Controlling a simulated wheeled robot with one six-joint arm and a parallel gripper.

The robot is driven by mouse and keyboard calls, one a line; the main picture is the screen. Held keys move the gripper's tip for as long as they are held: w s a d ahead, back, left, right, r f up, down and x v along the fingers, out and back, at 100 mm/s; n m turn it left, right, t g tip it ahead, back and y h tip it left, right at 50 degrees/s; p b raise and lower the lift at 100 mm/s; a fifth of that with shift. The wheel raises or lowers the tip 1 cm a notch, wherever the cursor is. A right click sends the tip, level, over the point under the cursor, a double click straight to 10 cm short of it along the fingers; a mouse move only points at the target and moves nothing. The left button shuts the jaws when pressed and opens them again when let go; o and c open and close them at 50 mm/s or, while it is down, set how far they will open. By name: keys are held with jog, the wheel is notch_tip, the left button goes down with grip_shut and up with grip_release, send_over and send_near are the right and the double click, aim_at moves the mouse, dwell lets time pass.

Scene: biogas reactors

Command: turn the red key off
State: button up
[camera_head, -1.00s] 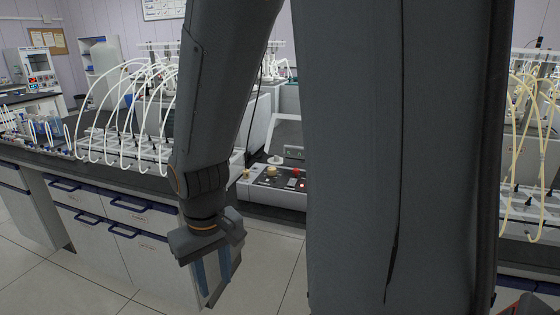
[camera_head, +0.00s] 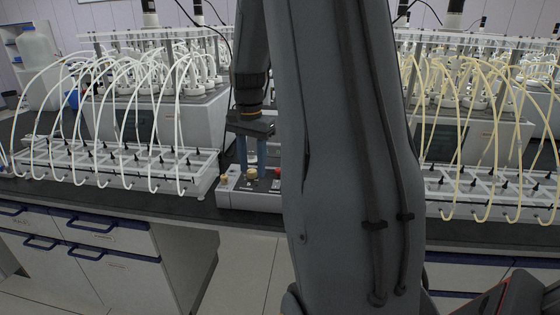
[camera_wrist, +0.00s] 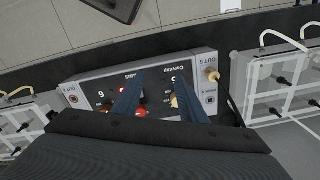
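A grey control box (camera_head: 232,200) stands on the dark bench. A red knob (camera_head: 278,172), which seems to be the red key, sits on its top panel, right of a beige knob (camera_head: 252,174). My gripper (camera_head: 252,167) hangs over the box, fingers pointing down and apart, nearest the beige knob. In the wrist view the open fingers (camera_wrist: 157,85) reach over the panel. The red knob (camera_wrist: 141,113) shows there beside the left finger, partly hidden. The beige knob (camera_wrist: 174,100) is near the right finger. I cannot tell whether the fingers touch anything. The key's setting is too small to read.
A beige fitting (camera_wrist: 213,76) sticks up at one end of the box. White racks with looping tubes (camera_head: 110,165) stand to its left, and another rack (camera_head: 490,190) to its right. Bottle stands fill the back. My arm hides the middle of the head view. The floor in front is clear.

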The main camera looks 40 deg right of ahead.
aim_at(278, 169)
jog(key=d+r+m, duration=0.1)
jog(key=d, duration=0.2)
jog(key=d+r+m, duration=0.1)
jog(key=d+m, duration=0.1)
jog(key=d, duration=0.1)
jog(key=w+d+r+m, duration=0.1)
jog(key=d, duration=0.3)
jog(key=shift+m+p, duration=0.3)
jog(key=shift+d+f, duration=0.1)
jog(key=shift+d, duration=0.25)
notch_tip(278, 169, down, 8)
jog(key=shift+r+p, duration=0.25)
jog(key=shift+p, duration=0.8)
jog(key=shift+c, duration=0.2)
grip_shut()
